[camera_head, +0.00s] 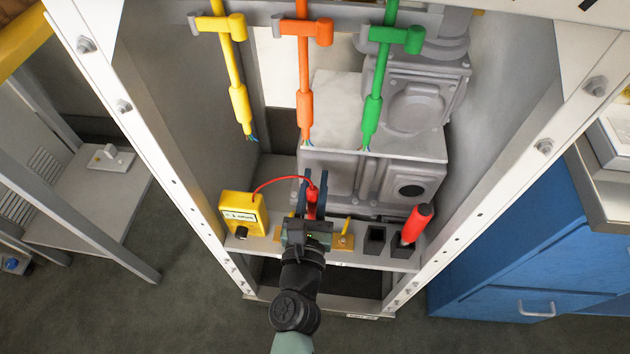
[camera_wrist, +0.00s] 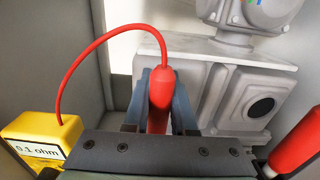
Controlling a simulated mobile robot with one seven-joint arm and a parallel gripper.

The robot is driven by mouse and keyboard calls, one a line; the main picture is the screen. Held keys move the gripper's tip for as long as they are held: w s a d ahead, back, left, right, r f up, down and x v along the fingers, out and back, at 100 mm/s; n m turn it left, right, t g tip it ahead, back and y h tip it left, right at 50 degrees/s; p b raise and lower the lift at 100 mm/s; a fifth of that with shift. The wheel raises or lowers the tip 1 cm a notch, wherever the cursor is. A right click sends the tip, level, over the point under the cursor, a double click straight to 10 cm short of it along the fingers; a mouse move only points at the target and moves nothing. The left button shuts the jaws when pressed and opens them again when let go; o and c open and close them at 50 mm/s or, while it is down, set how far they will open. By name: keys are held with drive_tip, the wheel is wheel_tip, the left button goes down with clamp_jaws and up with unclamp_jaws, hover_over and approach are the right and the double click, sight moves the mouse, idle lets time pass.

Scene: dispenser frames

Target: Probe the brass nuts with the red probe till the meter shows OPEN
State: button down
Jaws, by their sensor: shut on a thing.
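My gripper (camera_head: 313,188) is shut on the red probe (camera_wrist: 160,92), whose red lead runs to the yellow meter (camera_head: 241,213). The meter's display reads 0.1 ohm in the wrist view (camera_wrist: 38,150). The probe is above the shelf, and its tip is hidden by my gripper and wrist. A brass nut (camera_head: 343,241) with a yellow upright stands on a brass plate just right of my wrist. Another yellow upright shows partly at the left of my gripper; its nut is hidden. I cannot tell whether the probe touches a nut.
A red-handled tool (camera_head: 417,222) stands in a dark holder at the shelf's right, beside an empty dark socket (camera_head: 375,240). Yellow, orange (camera_head: 304,75) and green cables hang above. Grey machinery (camera_head: 375,170) stands behind, and white frame posts flank the opening.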

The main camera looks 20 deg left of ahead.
drive_tip(key=shift+f+b, duration=2.45)
drive_tip(key=shift+f, duration=0.05)
drive_tip(key=shift+f+b, duration=0.35)
drive_tip(key=shift+b, duration=0.1)
wheel_tip(320, 180, up, 5)
drive_tip(key=p, duration=0.5)
drive_tip(key=shift+r, duration=0.1)
idle(1.2)
